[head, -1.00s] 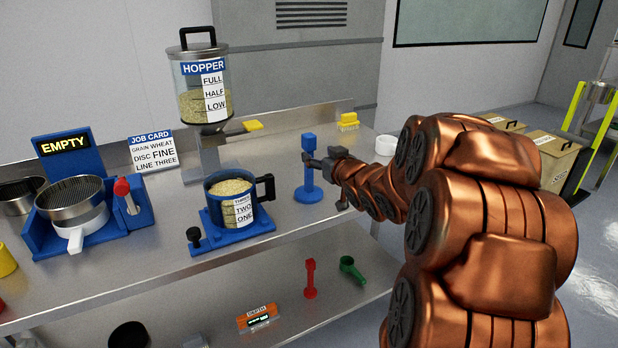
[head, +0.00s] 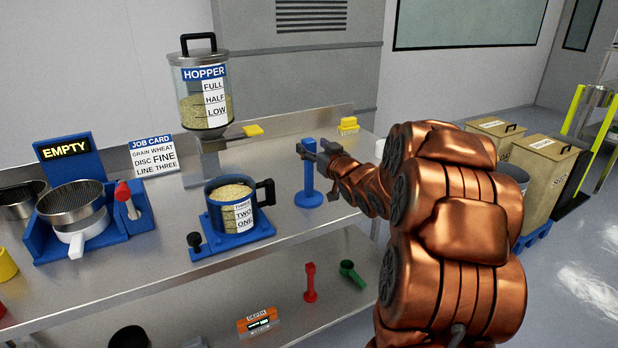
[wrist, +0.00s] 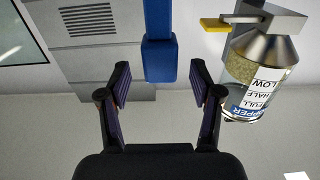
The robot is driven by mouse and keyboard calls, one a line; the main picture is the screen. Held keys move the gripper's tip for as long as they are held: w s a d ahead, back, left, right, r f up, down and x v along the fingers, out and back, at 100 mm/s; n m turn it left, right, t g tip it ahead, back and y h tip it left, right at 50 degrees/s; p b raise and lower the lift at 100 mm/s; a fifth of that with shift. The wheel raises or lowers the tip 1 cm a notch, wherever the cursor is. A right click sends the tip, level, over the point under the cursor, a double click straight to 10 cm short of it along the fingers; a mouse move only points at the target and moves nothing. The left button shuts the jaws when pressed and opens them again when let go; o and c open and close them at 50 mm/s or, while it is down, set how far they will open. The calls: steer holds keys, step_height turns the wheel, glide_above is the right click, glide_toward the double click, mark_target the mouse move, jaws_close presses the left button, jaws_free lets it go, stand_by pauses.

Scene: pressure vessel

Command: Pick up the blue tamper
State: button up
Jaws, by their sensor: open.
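The blue tamper (head: 309,181) stands upright on the steel bench, with a round base, a thin stem and a block-shaped top. My gripper (head: 308,157) is beside its upper stem, just below the top block, in the head view. In the wrist view my gripper (wrist: 160,88) is open, and the tamper's blue top (wrist: 159,62) lies in line with the gap between the fingers. The fingers look apart from the tamper there.
The hopper (head: 203,90) with its yellow lever stands behind and left. A blue cup of grain (head: 232,205) sits on a blue stand left of the tamper. A yellow brush (head: 348,126) lies behind. A red tamper (head: 310,283) and green scoop (head: 352,273) are on the lower shelf.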

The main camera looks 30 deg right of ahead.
steer(key=shift+w+d, duration=0.1)
steer(key=shift+w, duration=1.3)
jaws_close()
